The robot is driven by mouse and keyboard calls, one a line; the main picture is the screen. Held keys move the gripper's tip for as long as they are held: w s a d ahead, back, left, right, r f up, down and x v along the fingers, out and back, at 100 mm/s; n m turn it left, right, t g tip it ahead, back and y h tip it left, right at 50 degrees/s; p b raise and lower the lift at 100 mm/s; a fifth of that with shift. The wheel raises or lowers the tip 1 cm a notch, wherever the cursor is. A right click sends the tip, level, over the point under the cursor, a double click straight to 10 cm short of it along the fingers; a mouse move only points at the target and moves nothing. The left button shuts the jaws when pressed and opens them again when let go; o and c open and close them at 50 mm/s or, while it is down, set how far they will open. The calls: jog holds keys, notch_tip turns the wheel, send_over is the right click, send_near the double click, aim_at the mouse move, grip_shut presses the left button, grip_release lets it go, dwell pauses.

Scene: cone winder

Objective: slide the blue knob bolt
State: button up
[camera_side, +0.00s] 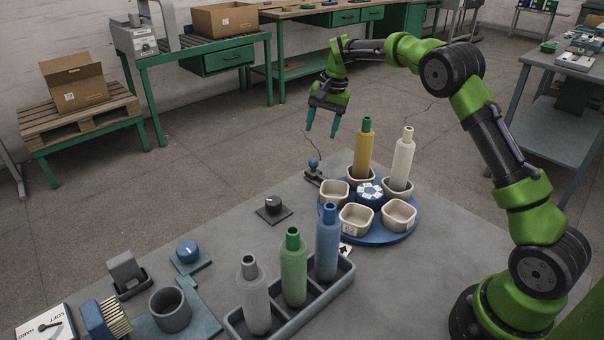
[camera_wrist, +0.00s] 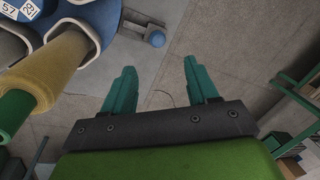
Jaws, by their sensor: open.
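The bolt is a small dark fitting (camera_side: 314,176) with a blue ball knob (camera_side: 314,163), at the far edge of the grey table beside the blue turntable. In the wrist view the blue knob (camera_wrist: 157,39) sits at the end of the dark bolt body (camera_wrist: 133,25), past my fingertips. My gripper (camera_side: 322,122) hangs above and beyond the knob in the side view, apart from it. In the wrist view my gripper (camera_wrist: 157,75) has its two teal fingers spread with nothing between them.
The blue turntable (camera_side: 372,238) carries several white cups, with a yellow cone (camera_side: 363,148) and a cream cone (camera_side: 403,160) standing in two. A black dial (camera_side: 272,206) is left of it. A grey tray (camera_side: 300,308) holds grey, green and blue cones.

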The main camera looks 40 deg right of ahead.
jog(key=r, duration=0.4)
jog(key=s+r, duration=0.1)
jog(key=shift+d+r, duration=0.35)
jog(key=shift+r, duration=0.05)
jog(key=s+a+r+n+t, duration=0.1)
jog(key=s+a, duration=0.4)
jog(key=s, duration=0.5)
jog(key=s+a+r+n+t, duration=0.2)
jog(key=s+a, duration=0.3)
jog(key=s, duration=0.6)
jog(key=s+a+r+n+t, duration=0.1)
jog(key=s+a+n, duration=0.3)
jog(key=s, duration=0.6)
jog(key=shift+s+a+r+t+y, duration=0.2)
jog(key=shift+s+a+t+y, duration=0.2)
jog(key=shift+t, duration=0.3)
jog(key=shift+w, duration=0.1)
